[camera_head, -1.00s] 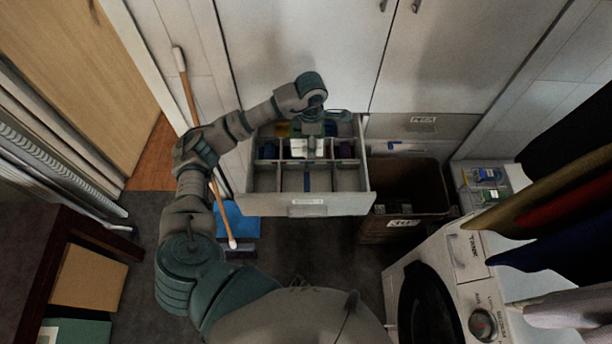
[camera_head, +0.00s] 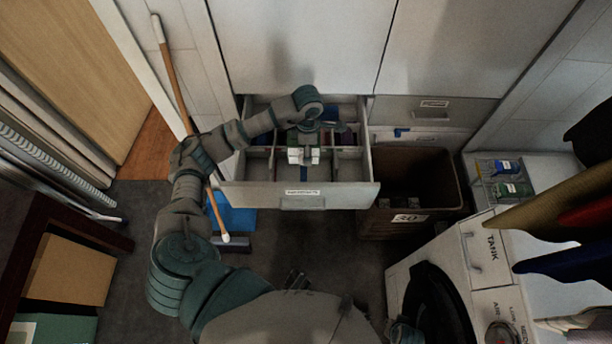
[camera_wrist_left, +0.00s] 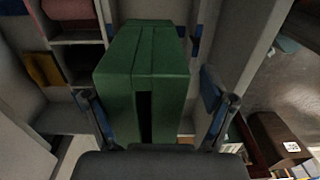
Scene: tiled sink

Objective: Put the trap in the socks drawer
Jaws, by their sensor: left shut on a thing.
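The trap appears to be the green box-like thing (camera_wrist_left: 145,65) between my left gripper's fingers in the left wrist view; it has a dark slot in its near face. In the head view it shows as a small green and whitish thing (camera_head: 303,156). My left gripper (camera_wrist_left: 160,118) is shut on it and holds it over the open drawer (camera_head: 262,193), which has several compartments. I cannot tell whether it touches a divider or the drawer floor. The drawer's front label is too blurred to read.
A brown bin (camera_head: 410,218) stands right of the drawer. A white washing machine (camera_head: 476,262) is at lower right, with a wire basket (camera_head: 503,181) beyond it. A wooden stick (camera_head: 182,95) leans left of the drawer. Hanging clothes (camera_head: 570,210) are at right.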

